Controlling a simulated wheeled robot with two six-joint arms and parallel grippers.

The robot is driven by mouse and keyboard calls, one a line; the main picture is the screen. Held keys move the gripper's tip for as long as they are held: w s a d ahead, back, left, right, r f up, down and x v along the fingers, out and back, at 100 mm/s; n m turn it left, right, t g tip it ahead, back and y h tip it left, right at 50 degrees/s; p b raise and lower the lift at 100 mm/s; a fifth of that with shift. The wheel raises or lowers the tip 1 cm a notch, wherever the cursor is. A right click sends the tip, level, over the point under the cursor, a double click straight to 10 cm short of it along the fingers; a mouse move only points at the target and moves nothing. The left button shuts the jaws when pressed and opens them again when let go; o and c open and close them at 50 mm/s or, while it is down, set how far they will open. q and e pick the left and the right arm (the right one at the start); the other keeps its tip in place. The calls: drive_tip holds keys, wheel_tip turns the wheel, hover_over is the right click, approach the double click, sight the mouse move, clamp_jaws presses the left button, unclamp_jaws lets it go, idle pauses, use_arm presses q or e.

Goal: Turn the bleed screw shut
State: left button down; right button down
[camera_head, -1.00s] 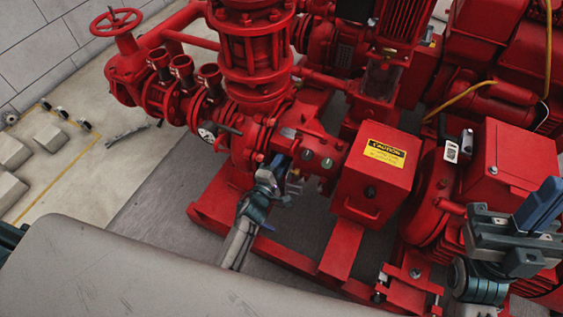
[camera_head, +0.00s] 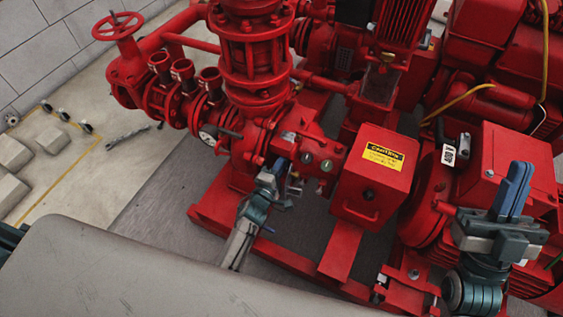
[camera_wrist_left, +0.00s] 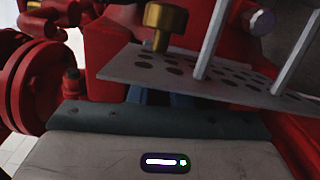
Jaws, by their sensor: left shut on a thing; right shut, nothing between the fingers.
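My left gripper (camera_head: 280,166) is at the red pump's front, below its upright column. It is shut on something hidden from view. In the left wrist view, its blue fingers (camera_wrist_left: 150,97) run under a grey perforated plate (camera_wrist_left: 215,78), which hides their tips. A brass knob (camera_wrist_left: 165,18) on a narrower stem stands upright behind the plate, above the line of the fingers. I cannot tell whether this knob is the bleed screw, or whether the fingers touch it. My right gripper (camera_head: 513,190) is shut and empty, with its fingers pointing up, in front of the red machinery at the right.
A red box with a yellow caution label (camera_head: 382,157) stands right of my left gripper. Two pale rods (camera_wrist_left: 207,40) rise from the plate. A red valve wheel (camera_head: 117,25) is at upper left. Grey blocks (camera_head: 12,158) lie on the floor at far left.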

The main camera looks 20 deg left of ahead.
use_arm(q)
drive_tip(key=shift+m+p, duration=1.8)
drive_tip(key=shift+m, duration=1)
use_arm(e)
wheel_tip(320, 180, down, 20)
drive_tip(key=w+m+g+h, duration=0.1)
drive_tip(key=m+g+h, duration=0.1)
drive_tip(key=g, duration=1.1)
drive_tip(key=shift+w+a+m+h, duration=0.25)
drive_tip(key=shift+w+m+h, duration=0.05)
drive_tip(key=shift+m, duration=0.2)
use_arm(q)
drive_tip(key=c, duration=1.6)
unclamp_jaws()
